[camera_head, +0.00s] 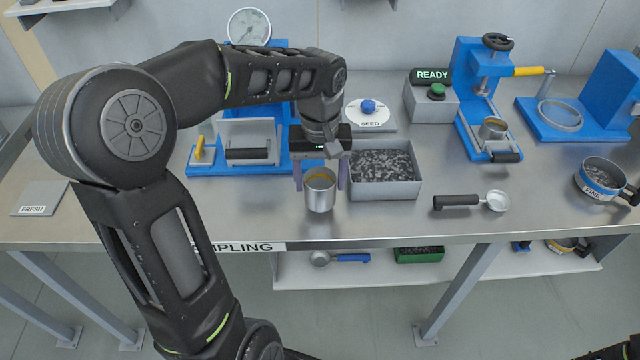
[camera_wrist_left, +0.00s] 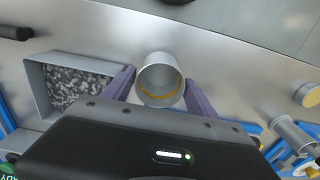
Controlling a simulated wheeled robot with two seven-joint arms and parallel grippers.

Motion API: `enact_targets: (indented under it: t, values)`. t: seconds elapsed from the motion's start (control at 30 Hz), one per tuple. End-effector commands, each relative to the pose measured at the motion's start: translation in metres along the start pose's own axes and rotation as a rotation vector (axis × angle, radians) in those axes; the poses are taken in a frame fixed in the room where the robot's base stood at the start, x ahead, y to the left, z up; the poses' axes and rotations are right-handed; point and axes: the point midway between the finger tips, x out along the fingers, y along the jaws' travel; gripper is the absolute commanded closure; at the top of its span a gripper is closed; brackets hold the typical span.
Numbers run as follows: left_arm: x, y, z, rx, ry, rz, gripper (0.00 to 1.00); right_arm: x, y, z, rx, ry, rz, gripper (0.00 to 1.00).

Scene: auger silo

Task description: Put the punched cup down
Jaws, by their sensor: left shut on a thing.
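My left gripper (camera_head: 320,186) points down over the front of the steel bench and is shut on a metal cup (camera_head: 320,197). One purple finger is on each side of the cup. The cup is upright, with its open top up and an orange-yellow band inside. In the left wrist view the cup (camera_wrist_left: 159,82) shows between the two fingers (camera_wrist_left: 160,92), and its inside looks otherwise empty. I cannot tell if its base touches the bench or hangs just above it. Holes in the cup do not show clearly. My right gripper is not in view.
A grey tray of dark seeds (camera_head: 385,187) stands close to the right of the cup. A scoop (camera_head: 470,201) lies farther right, near a sieve marked FINE (camera_head: 598,180). A blue press (camera_head: 482,95) holds another cup. The FRESH plate (camera_head: 40,199) is far left. The front edge is near.

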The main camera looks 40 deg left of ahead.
Motion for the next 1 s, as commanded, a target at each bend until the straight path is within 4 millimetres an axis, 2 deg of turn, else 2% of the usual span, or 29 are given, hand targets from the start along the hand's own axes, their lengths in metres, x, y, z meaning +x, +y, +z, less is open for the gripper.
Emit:
enact_targets:
  t: [0.17, 0.57, 0.6, 0.83, 1.0]
  values:
    - [0.021, 0.0, 0.0, 0.0, -0.001, 0.0, 0.79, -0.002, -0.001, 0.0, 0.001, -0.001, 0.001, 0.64]
    - [0.027, 0.0, 0.0, 0.001, 0.001, 0.0, 0.79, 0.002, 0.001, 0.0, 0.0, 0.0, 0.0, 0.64]
    - [0.026, 0.0, 0.0, 0.001, 0.0, 0.0, 0.31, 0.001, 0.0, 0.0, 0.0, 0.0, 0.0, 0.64]
    - [0.025, 0.0, 0.0, 0.0, 0.0, 0.0, 0.12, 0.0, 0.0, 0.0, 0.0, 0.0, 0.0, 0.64]
    - [0.025, 0.0, 0.0, 0.0, 0.0, 0.0, 0.12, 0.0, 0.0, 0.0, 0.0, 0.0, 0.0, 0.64]
